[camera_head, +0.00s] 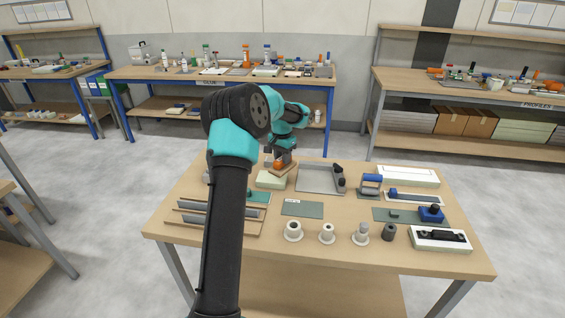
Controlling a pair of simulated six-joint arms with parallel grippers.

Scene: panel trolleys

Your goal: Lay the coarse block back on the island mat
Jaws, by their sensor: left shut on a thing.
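My left gripper (280,159) is at the back left of the island table. It is shut on a small block with an orange top (279,165) and a tan base, which I take for the coarse block. The fingers partly hide it, and I cannot tell whether its base touches what lies below. A bare green mat (303,209) with a small white label lies nearer, at the table's middle. Another green mat (259,197), partly behind my arm, lies to its left. I cannot tell which is the island mat. My right gripper is out of view.
A pale green block (271,180) sits just in front of the held block. A grey tray (320,179) stands to the right. Several pale cylinders (293,231) line the front. A blue-handled tool (431,214) lies on a mat at right.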

